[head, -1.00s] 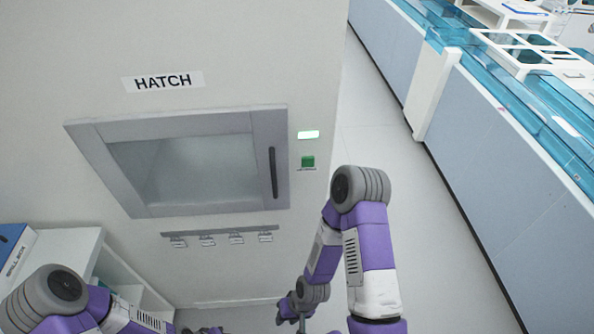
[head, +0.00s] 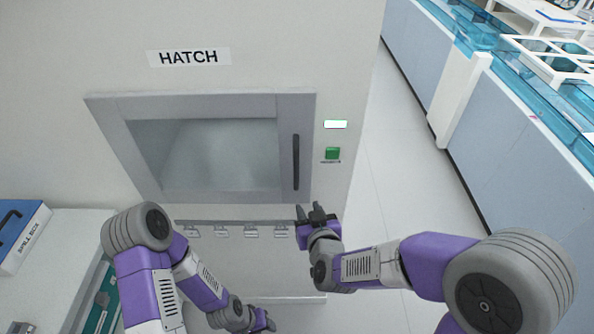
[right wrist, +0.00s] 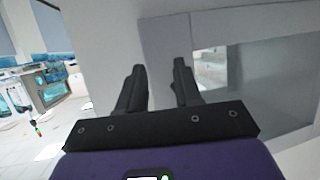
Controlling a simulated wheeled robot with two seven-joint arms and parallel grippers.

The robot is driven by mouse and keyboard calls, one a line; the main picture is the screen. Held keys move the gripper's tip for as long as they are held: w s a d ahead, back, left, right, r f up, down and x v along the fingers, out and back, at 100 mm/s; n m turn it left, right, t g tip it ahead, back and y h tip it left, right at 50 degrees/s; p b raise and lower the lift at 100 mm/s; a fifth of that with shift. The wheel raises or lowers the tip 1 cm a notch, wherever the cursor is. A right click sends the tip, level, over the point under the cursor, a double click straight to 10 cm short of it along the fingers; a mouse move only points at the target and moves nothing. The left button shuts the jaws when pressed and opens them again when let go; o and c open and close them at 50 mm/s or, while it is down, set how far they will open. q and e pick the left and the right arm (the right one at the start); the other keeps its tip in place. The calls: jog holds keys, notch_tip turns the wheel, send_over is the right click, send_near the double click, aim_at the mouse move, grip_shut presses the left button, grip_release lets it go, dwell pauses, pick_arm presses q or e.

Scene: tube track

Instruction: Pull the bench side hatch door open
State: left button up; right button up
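The hatch door (head: 205,198) is a grey frame around a glass window, under a HATCH label on a pale wall. It looks shut. Its dark vertical handle (head: 295,162) is on the right side of the frame. My right gripper (head: 317,212) is just below and right of the handle's lower end in the picture, fingers up and empty. In the right wrist view its two fingers (right wrist: 159,66) stand apart before the grey door frame (right wrist: 163,38); I cannot make out the handle there. My left gripper (head: 265,320) is low in the head view, away from the door; its finger gap is unclear.
A lit indicator (head: 335,124) and a green button (head: 332,153) are right of the door. A rail with several hooks or clips (head: 222,231) runs below it. A spill box (head: 22,235) sits on a white surface at left. Clear floor (head: 395,150) lies at right.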

aim_at(297, 166)
jog(key=r+t+p, duration=0.1)
jog(key=r, duration=0.3)
jog(key=a+r+t+p, duration=0.1)
jog(key=r+p, duration=0.1)
jog(key=r, duration=0.2)
jog(key=a+r+t+p, duration=0.1)
jog(key=r+t+p, duration=0.1)
jog(key=r, duration=0.2)
jog(key=shift+s+r+y, duration=0.3)
jog(key=shift+s+r, duration=0.05)
jog(key=shift+r, duration=0.05)
jog(key=shift+w+a+f, duration=0.1)
jog(key=shift+w+a, duration=0.1)
jog(key=shift+w, duration=0.65)
jog(key=shift+w+a+f, duration=0.1)
jog(key=shift+w+a, duration=0.05)
jog(key=shift+w, duration=0.65)
jog(key=shift+w+a+f, duration=0.1)
jog(key=shift+w+a, duration=0.1)
jog(key=shift+w, duration=0.65)
jog(key=shift+c, duration=0.3)
grip_shut()
